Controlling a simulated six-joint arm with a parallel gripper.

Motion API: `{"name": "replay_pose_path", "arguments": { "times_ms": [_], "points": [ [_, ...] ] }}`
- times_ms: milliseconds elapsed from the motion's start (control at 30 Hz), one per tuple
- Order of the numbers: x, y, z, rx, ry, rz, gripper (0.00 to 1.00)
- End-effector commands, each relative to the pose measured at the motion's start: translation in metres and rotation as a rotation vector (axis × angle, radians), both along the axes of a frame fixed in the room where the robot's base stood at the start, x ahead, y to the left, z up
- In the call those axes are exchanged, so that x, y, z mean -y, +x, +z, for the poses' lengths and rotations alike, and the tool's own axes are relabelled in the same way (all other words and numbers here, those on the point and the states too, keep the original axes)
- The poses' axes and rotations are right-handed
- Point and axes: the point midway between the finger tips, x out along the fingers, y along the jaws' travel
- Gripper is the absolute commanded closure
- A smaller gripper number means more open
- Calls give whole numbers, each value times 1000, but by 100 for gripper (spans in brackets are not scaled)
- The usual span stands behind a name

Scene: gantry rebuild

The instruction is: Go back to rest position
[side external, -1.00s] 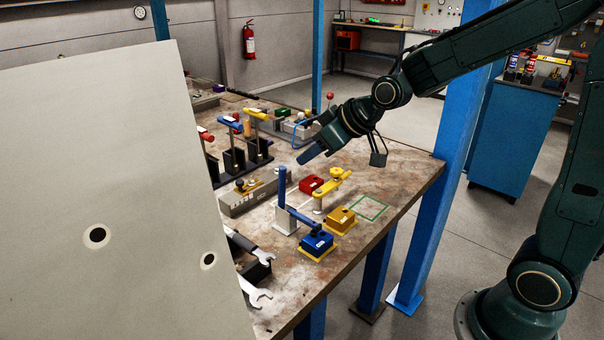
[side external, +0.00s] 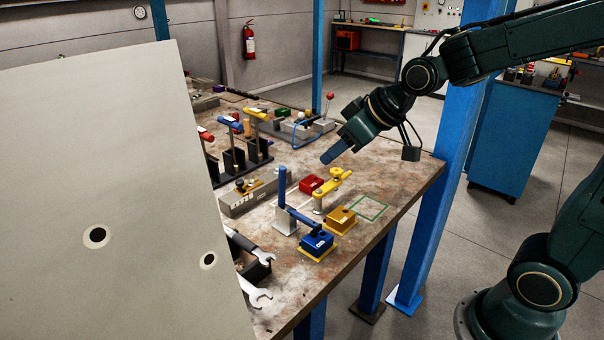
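My gripper (side external: 334,154) hangs above the workbench (side external: 392,172), pointing down and to the left. It is apart from everything on the bench, above and behind the red block (side external: 311,184) and the yellow clamp-like part (side external: 331,186). Its fingers look dark blue and are seen edge-on, so I cannot tell whether they are open or shut. I see no object in it.
A blue block (side external: 317,241) and a yellow block (side external: 341,217) sit on the bench near a green outlined square (side external: 370,207). Tool holders (side external: 240,150) stand at the left. A blue post (side external: 437,200) rises beside the bench. A pale panel (side external: 110,190) blocks the left.

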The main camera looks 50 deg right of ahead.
Motion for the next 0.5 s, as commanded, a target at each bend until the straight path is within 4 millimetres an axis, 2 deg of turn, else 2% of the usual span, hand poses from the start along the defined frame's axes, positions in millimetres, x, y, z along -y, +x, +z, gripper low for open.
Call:
{"name": "replay_pose_path", "arguments": {
  "times_ms": [200, 500],
  "points": [
    [-1, -55, 15, -55, -9, -37, 60],
    [1, -131, 20, -138, -7, -104, 60]
  ]
}}
